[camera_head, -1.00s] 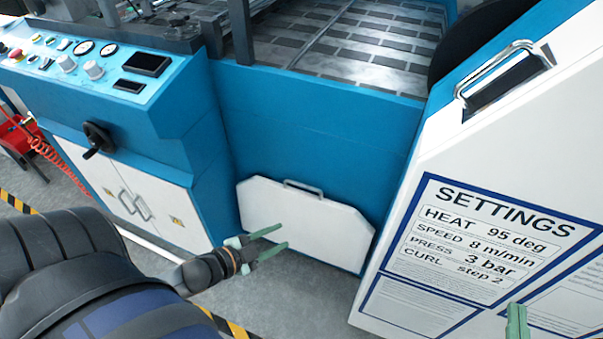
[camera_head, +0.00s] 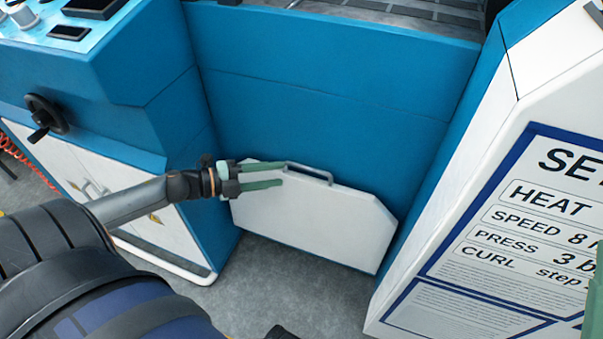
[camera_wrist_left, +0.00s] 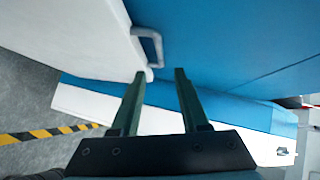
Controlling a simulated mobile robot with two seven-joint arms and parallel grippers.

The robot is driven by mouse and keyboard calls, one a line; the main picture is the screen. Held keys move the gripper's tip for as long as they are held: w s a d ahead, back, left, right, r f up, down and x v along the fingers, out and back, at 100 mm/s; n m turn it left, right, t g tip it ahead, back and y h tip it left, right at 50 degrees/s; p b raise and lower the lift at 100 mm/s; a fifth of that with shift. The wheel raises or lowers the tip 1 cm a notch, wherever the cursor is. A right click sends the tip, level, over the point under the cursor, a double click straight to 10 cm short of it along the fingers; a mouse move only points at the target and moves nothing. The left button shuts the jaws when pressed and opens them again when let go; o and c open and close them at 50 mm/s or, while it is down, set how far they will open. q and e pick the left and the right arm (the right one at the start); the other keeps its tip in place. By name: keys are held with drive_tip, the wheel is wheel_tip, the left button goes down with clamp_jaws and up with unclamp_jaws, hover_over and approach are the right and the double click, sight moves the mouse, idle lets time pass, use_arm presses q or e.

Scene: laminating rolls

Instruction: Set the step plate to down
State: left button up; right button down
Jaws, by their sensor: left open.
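The step plate (camera_head: 320,225) is a white panel with cut corners, standing upright against the lower blue front of the machine. A grey bar handle (camera_head: 309,172) sits on its top edge. My left gripper (camera_head: 282,173) is open, its green fingers at the left end of the handle in the head view. In the left wrist view the handle (camera_wrist_left: 152,42) lies just beyond the open fingertips (camera_wrist_left: 160,74), not clearly between them. Only a green piece of my right gripper (camera_head: 596,305) shows at the right edge, so its jaws cannot be judged.
A white side panel with a settings sign (camera_head: 520,220) stands at the right. A blue and white cabinet with a black hand crank (camera_head: 45,117) stands at the left. The grey floor (camera_head: 270,285) in front of the plate is mostly clear.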

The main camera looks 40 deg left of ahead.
sight(308, 170)
use_arm(q)
drive_tip(key=shift+b+x, duration=1)
drive_tip(key=shift+x, duration=2.85)
drive_tip(key=shift+c, duration=0.2)
clamp_jaws()
